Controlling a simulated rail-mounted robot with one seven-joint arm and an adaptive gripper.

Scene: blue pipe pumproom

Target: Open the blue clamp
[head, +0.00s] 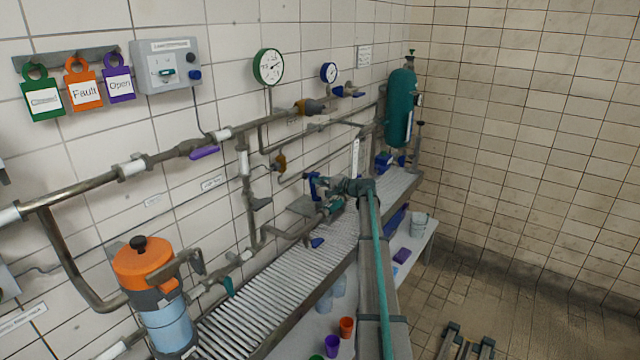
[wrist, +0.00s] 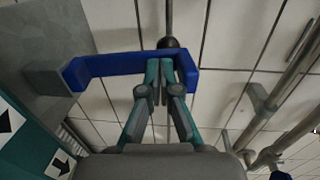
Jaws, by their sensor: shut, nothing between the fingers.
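The blue clamp (wrist: 112,65) is a C-shaped bracket that spans the upper middle of the wrist view, with an arm at each end. A dark ball on a grey rod (wrist: 168,43) shows just above its middle. My gripper (wrist: 160,90) is shut and empty, its teal and grey fingertips in front of the clamp's middle bar. I cannot tell whether they touch it. In the head view the clamp (head: 314,185) is small, by the wall pipes, and my gripper (head: 328,188) is right beside it. My gripper partly hides it there.
Pipes (head: 270,122) with valves run along the tiled wall. A slatted grey shelf (head: 270,305) lies below them. An orange-topped blue pump (head: 145,265) stands at lower left, and a teal tank (head: 401,108) at the back. Cups (head: 346,326) stand lower down. The floor at right is mostly open.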

